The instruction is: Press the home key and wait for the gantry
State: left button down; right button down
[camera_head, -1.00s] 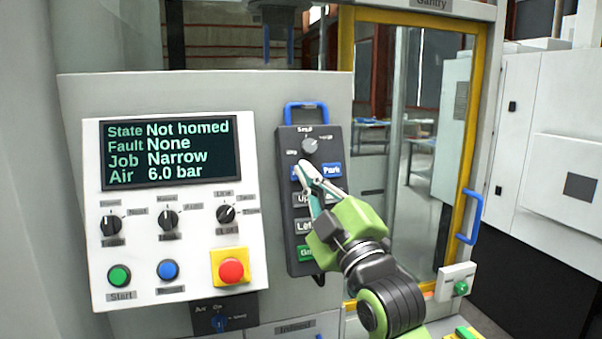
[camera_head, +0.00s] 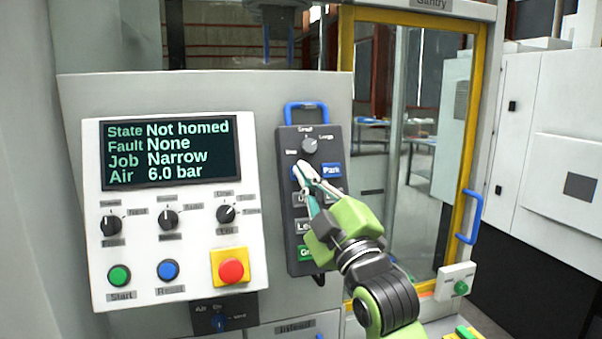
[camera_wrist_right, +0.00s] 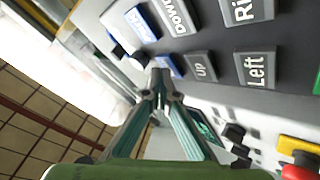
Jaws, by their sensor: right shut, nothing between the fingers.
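A dark pendant (camera_head: 284,215) with a blue handle hangs on the machine front. My right gripper (camera_head: 302,168) is shut and empty, its fingertips over the blue key (camera_head: 294,173) at the pendant's upper left. That key is mostly hidden and its label cannot be read; its edge also shows beside the fingertips (camera_wrist_right: 160,82) in the wrist view (camera_wrist_right: 174,66). Whether the tips touch it, I cannot tell. The screen (camera_head: 170,153) reads State Not homed, Fault None, Job Narrow, Air 6.0 bar. The gantry (camera_head: 270,15) shows only partly at the top. My left gripper is out of view.
The blue Park key (camera_head: 332,170) is close by on the right. The panel (camera_head: 135,240) left of the pendant carries knobs, buttons and a red stop button (camera_head: 231,271). A yellow-framed door (camera_head: 468,130) stands right.

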jog(key=shift+w+a+f, duration=0.1)
jog(key=shift+w, duration=0.15)
dwell(0.4)
jog(key=shift+s, duration=0.1)
jog(key=shift+s+d+r+p, duration=0.25)
jog(key=shift+s+p, duration=0.15)
jog(key=shift+s, duration=0.25)
jog(key=s, duration=0.1)
jog(key=s+d+r+p, duration=0.1)
jog(key=s, duration=0.1)
jog(key=s+p, duration=0.1)
jog(key=shift+s+d+r, duration=0.2)
jog(key=shift+r, duration=0.2)
jog(key=shift+f, duration=0.1)
dwell(0.4)
